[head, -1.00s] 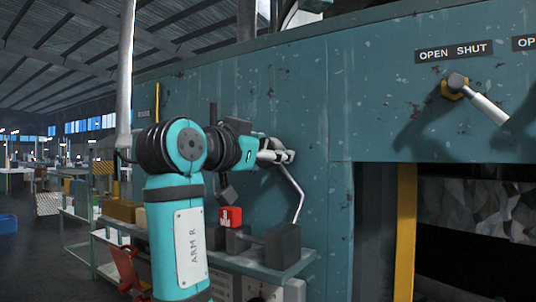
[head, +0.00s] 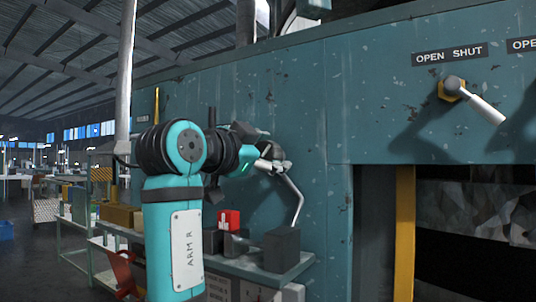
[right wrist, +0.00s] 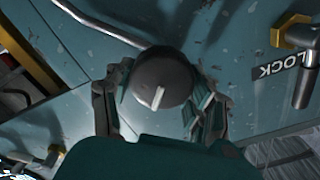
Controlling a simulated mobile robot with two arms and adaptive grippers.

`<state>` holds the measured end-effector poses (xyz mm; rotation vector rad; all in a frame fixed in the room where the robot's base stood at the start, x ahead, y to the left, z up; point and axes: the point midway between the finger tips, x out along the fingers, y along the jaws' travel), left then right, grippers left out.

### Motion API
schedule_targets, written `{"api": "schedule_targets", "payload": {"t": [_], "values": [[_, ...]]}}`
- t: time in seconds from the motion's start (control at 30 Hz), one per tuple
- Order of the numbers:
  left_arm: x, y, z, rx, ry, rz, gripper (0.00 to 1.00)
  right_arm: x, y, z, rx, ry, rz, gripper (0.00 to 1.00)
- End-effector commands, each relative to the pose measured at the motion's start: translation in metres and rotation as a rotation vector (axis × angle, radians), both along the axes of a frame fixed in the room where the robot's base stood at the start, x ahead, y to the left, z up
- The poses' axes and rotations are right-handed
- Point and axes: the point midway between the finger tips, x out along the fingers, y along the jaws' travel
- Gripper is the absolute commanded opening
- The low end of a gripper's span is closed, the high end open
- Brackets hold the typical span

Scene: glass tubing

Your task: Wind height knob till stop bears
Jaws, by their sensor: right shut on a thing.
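The height knob shows in the right wrist view as a round dark grey knob (right wrist: 165,78) with a white mark on its face. My right gripper (right wrist: 160,98) is shut on it, with one finger on each side. In the head view my right gripper (head: 272,165) is against the teal machine wall and hides most of the knob. A bent metal rod (head: 297,192) runs down from beside the gripper; part of it also shows in the right wrist view (right wrist: 95,25). I cannot make out a stop or whether anything bears on it. My left gripper is in neither view.
A lever (head: 478,102) sits under the OPEN SHUT label (head: 450,54). Another lever (right wrist: 304,75) is beside a LOCK label (right wrist: 283,66). Below my right gripper, a shelf (head: 262,272) holds dark blocks and a red box (head: 229,219). A dark opening lies at right.

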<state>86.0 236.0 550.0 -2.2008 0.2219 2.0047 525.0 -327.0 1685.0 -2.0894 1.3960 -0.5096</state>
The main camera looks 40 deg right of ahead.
Motion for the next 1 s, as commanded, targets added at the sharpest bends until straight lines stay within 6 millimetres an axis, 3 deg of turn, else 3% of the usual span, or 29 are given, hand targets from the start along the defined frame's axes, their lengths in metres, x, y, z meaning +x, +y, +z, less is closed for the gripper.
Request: {"api": "schedule_targets", "payload": {"t": [0.17,0.2,0.33,0.67,0.83,1.0], "values": [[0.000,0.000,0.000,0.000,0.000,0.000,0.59,0.000,0.000,0.001,-0.002,-0.001,-0.001,0.23],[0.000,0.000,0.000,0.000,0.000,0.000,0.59,0.000,0.000,0.001,-0.002,-0.001,-0.001,0.61],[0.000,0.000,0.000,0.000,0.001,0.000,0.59,0.000,0.000,0.001,-0.002,0.000,0.000,0.78],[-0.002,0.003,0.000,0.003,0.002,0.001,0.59,-0.001,0.003,0.000,-0.002,0.000,0.000,0.79],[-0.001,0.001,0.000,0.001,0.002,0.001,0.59,-0.009,0.024,0.000,-0.002,0.000,0.004,0.79],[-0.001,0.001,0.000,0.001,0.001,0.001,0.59,-0.023,0.059,0.000,-0.003,0.000,0.004,0.79]]}}
